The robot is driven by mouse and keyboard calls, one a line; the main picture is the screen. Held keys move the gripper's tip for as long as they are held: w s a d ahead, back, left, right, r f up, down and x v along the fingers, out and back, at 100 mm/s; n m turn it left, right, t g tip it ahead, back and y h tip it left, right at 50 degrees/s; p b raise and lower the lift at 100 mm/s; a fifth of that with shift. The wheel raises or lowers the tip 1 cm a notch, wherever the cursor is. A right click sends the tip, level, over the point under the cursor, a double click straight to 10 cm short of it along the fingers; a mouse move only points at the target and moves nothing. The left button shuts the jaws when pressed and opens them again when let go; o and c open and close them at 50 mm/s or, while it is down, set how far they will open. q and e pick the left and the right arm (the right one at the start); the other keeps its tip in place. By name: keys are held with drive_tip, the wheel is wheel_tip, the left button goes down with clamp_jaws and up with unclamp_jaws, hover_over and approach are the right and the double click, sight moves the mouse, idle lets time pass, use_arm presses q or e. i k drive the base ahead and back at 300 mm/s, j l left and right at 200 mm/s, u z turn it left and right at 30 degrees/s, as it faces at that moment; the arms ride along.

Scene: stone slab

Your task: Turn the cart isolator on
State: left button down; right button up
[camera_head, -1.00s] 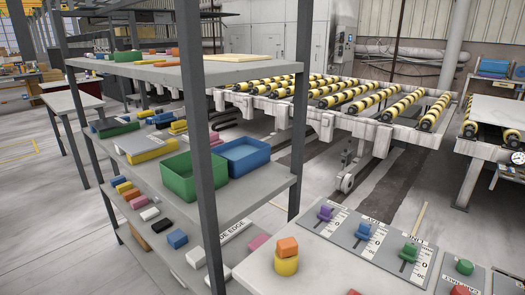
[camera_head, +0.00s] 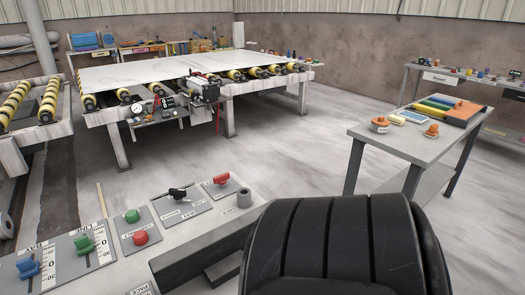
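A control desk is at the lower left. On it, a black-handled rotary switch (camera_head: 178,193) sits on a grey plate, and a red-handled switch (camera_head: 221,179) sits on another plate to its right. I cannot read the small labels well enough to tell which, if either, is the cart isolator. A green button (camera_head: 132,215) and a red button (camera_head: 140,237) share a plate left of the black switch. A green lever (camera_head: 84,244) and a blue lever (camera_head: 27,268) stand on scaled plates further left. Neither of my grippers is in view.
A black ribbed backrest-like shape (camera_head: 345,245) fills the lower middle, right beside the desk. A grey side table (camera_head: 410,140) with small items stands at right. A roller table with a white slab (camera_head: 150,70) is behind. The floor between is clear.

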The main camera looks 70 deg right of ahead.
sight(221, 179)
drive_tip(key=l+z, duration=0.1)
drive_tip(key=z, duration=2.2)
